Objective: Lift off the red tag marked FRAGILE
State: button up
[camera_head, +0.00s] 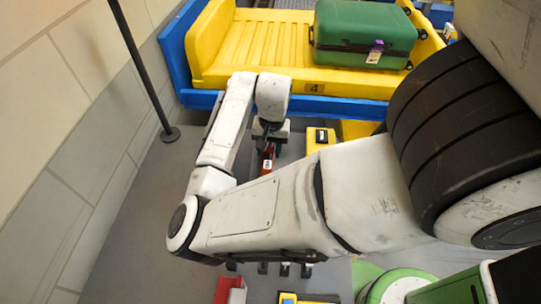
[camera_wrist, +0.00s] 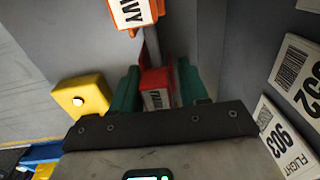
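The red tag (camera_wrist: 157,88) has a white label whose visible letters begin "FRA". In the wrist view it sits between the two green fingers of my gripper (camera_wrist: 160,92), one on each side. The dark bar of my gripper hides its near end. I cannot tell whether the fingers press on it or stand slightly apart. In the head view the red tag (camera_head: 266,165) shows as a small red piece with a white label, just below my gripper (camera_head: 269,145), beyond my arm's white links.
An orange tag reading "VY" (camera_wrist: 134,12) hangs near the top. White flight tags (camera_wrist: 285,140) are at right. A yellow button box (camera_wrist: 80,97) is at left; another yellow box (camera_head: 318,138) stands beside my gripper. A green suitcase (camera_head: 362,28) lies on the yellow tray (camera_head: 235,50).

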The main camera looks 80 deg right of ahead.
jog(key=c, duration=0.7)
jog(key=shift+o, duration=0.2)
jog(key=shift+s+d+r+b, duration=0.1)
jog(key=shift+s+r+b, duration=0.2)
jog(key=shift+b, duration=0.2)
jog(key=r, duration=0.6)
jog(key=shift+s+r+b, duration=0.25)
jog(key=shift+r+b, duration=0.05)
jog(key=shift+b, duration=0.1)
jog(key=s+d, duration=0.1)
jog(key=s, duration=1.8)
jog(key=shift+d, duration=0.2)
notch_tip(320, 180, up, 6)
jog(key=p, duration=0.4)
jog(key=shift+r, duration=0.2)
